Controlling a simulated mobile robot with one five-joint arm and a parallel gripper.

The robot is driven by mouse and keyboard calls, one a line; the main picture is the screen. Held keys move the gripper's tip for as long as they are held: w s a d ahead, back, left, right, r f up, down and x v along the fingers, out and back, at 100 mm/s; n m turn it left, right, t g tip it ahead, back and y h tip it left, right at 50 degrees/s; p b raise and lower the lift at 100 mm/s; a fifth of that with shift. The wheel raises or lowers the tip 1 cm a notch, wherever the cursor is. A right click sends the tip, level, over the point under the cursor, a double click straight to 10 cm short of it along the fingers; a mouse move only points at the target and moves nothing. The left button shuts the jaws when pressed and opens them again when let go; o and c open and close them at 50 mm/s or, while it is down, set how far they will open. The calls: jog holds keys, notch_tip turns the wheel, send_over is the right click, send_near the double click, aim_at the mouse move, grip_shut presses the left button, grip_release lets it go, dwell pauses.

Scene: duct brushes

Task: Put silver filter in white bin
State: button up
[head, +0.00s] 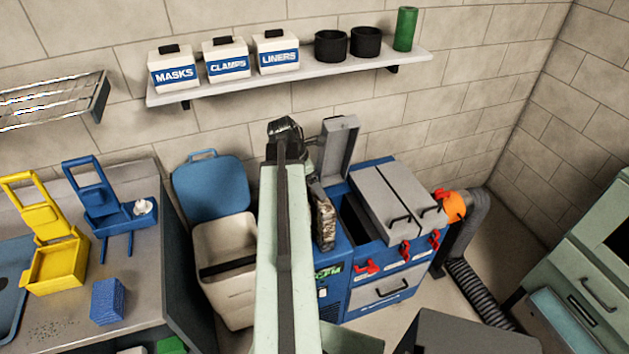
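The silver filter (325,220) is a thin upright panel with a mottled metallic face and dark edges. It hangs just below my gripper (314,182), in front of the left part of the blue machine. My gripper appears shut on its top edge, though the fingers are small and partly hidden by my arm. The white bin (232,298) stands on the floor to the left of the filter, partly hidden behind my arm. Its blue lid (211,186) is swung up and back, so the bin is open, with a dark band across its inside.
The blue machine (338,283) has a raised grey lid (340,148), an open dark slot and red latches. A workbench (133,262) with yellow and blue wringers stands left. A wall shelf (290,83) holds labelled boxes. A black hose (478,290) and green cabinet (590,265) are right.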

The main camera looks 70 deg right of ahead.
jog(key=p+v, duration=1.1)
jog(key=v, duration=0.1)
jog(key=shift+r, duration=0.1)
